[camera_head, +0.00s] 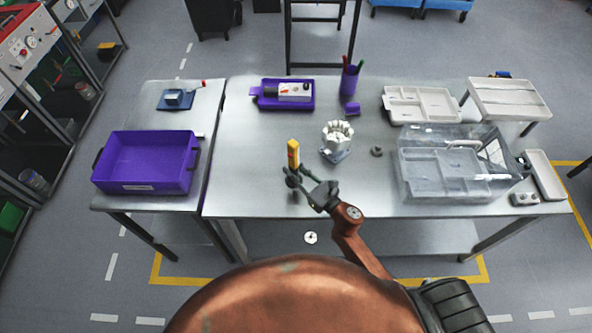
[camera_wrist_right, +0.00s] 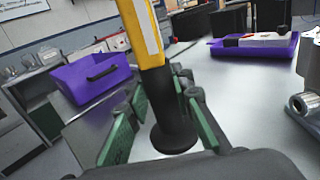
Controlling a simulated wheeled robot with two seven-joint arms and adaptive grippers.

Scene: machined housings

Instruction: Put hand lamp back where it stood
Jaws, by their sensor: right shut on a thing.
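The hand lamp (camera_head: 293,153) is yellow with a black lower part and stands upright near the middle front of the table. My right gripper (camera_head: 291,178) is shut around its lower part. In the right wrist view the lamp (camera_wrist_right: 150,50) rises between the green-padded fingers (camera_wrist_right: 157,120), and its round black foot shows below them. I cannot tell whether the foot touches the table. My left gripper does not show in either view.
A machined housing (camera_head: 337,140) stands right of the lamp, with a small ring (camera_head: 376,151) beyond it. A purple tray (camera_head: 268,105) lies behind. A clear-lidded case (camera_head: 405,170) is at right, a purple bin (camera_head: 147,185) at left. The table left of the lamp is clear.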

